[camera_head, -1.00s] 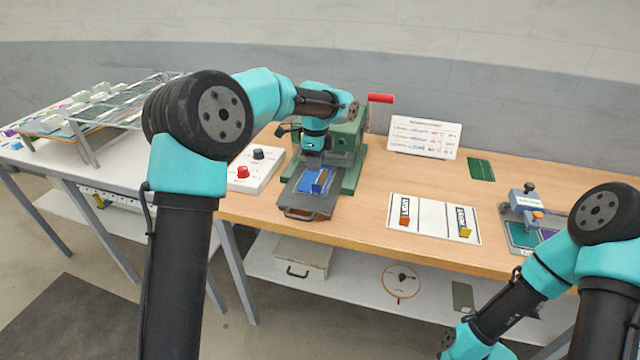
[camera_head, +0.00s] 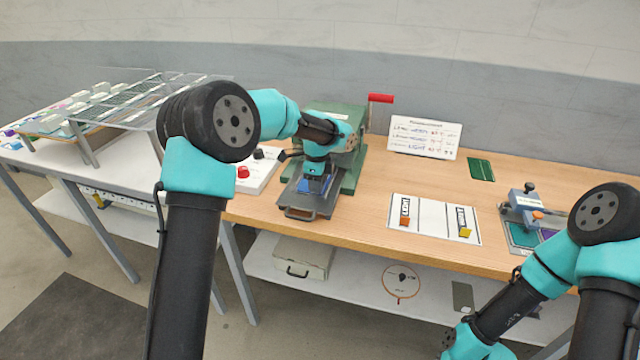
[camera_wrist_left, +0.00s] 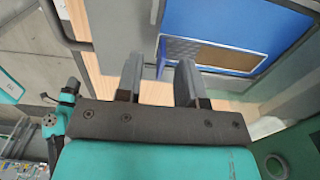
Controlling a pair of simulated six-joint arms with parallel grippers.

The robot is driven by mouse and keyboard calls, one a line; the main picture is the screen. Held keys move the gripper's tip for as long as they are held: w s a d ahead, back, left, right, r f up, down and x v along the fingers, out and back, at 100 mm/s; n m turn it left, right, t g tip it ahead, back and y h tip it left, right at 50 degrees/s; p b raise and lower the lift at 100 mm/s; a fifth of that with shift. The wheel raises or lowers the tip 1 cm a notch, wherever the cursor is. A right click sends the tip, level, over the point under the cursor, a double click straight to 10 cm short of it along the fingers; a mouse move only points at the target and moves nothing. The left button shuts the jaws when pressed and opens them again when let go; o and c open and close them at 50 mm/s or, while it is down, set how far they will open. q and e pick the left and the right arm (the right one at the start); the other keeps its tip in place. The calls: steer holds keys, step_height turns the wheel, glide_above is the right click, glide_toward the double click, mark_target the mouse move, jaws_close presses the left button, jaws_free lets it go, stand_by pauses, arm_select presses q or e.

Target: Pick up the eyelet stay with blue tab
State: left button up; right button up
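The blue piece on the press's sliding plate (camera_head: 300,205) is mostly hidden by my left gripper (camera_head: 316,180) in the head view. In the left wrist view a large blue surface (camera_wrist_left: 235,22) carries a brown and grey strip (camera_wrist_left: 215,56), which appears to be the eyelet stay. A small blue tab (camera_wrist_left: 161,56) stands at its left end, seen between the fingertips. My left gripper (camera_wrist_left: 160,75) is open, its two fingers apart on either side of the tab. I cannot tell whether they touch it. My right gripper is out of view; only its arm shows at lower right.
The green press (camera_head: 352,150) with a red handle (camera_head: 380,98) stands behind my left gripper. A button box (camera_head: 255,172) is at its left.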

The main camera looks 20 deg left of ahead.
arm_select(q)
steer(key=shift+f, duration=0.9)
jaws_close()
